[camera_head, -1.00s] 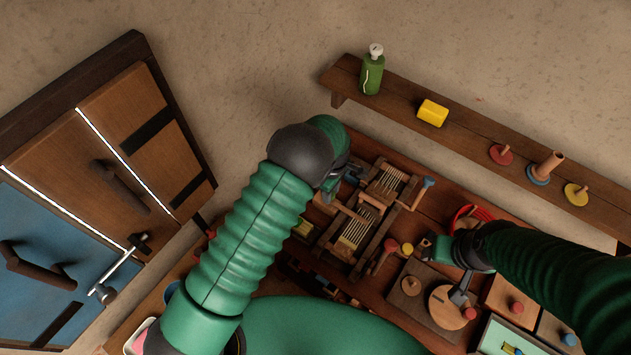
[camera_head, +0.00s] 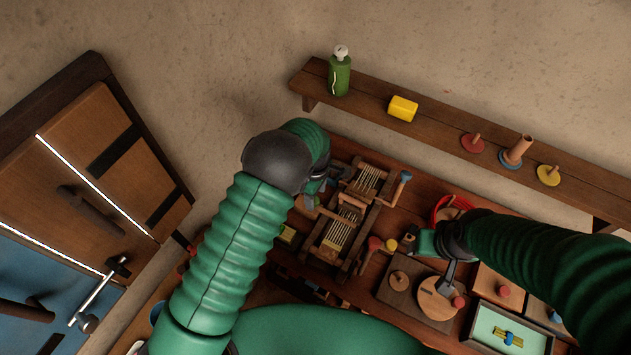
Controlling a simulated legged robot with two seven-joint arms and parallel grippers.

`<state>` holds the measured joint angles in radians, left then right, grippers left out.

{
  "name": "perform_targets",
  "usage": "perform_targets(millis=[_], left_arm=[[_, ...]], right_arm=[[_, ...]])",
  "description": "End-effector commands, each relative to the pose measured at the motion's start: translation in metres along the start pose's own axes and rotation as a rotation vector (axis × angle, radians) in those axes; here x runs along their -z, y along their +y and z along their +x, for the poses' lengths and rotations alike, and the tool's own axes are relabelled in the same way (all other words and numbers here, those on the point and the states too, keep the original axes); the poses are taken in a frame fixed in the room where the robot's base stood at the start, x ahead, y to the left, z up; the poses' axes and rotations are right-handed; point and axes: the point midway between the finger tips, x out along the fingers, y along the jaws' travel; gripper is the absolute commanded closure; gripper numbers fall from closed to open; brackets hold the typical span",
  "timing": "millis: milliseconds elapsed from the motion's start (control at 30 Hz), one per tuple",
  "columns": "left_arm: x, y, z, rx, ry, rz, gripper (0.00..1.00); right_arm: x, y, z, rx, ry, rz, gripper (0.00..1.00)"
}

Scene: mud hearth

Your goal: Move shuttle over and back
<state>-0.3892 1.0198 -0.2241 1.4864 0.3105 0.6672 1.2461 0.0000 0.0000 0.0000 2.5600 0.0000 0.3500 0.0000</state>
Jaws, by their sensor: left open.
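A small wooden loom (camera_head: 341,230) with pale warp threads stands on the brown table, tilted in the picture. My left gripper (camera_head: 316,192) is at the loom's left side, open, partly hidden by its own dark wrist. A small wooden piece (camera_head: 308,203) lies close to its fingers; I cannot tell whether it is the shuttle or whether they touch it. No shuttle shows clearly. My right gripper (camera_head: 428,246) is over the table right of the loom, near a round wooden disc (camera_head: 437,297); its jaws are too unclear to read.
A wall shelf (camera_head: 440,132) holds a green bottle (camera_head: 339,76), a yellow block (camera_head: 403,108) and several pegged discs. A wooden cabinet (camera_head: 99,164) stands at left. A pale green tray (camera_head: 482,325) with a yellow bundle lies at lower right. A blue-topped peg (camera_head: 403,180) is beside the loom.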

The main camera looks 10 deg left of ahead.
Motion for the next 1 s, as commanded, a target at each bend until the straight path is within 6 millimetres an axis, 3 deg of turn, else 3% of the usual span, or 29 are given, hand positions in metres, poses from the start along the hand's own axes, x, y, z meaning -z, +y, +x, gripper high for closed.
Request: perform_targets(millis=[400, 500, 700, 1000], left_arm=[[0.001, 0.003, -0.114, -0.007, 0.000, 0.001, 0.46], [0.001, 0.002, -0.135, -0.004, -0.001, -0.001, 0.46], [0.002, 0.002, -0.153, 0.000, 0.000, 0.000, 0.46], [0.001, 0.002, -0.153, 0.000, 0.000, 0.000, 0.46]], right_arm=[[-0.005, 0.000, 0.022, 0.000, 0.000, 0.000, 0.43], [-0.006, 0.000, 0.024, 0.000, 0.000, 0.000, 0.43], [-0.006, 0.000, 0.025, 0.000, 0.000, 0.000, 0.43], [-0.006, 0.000, 0.024, 0.000, 0.000, 0.000, 0.43]])
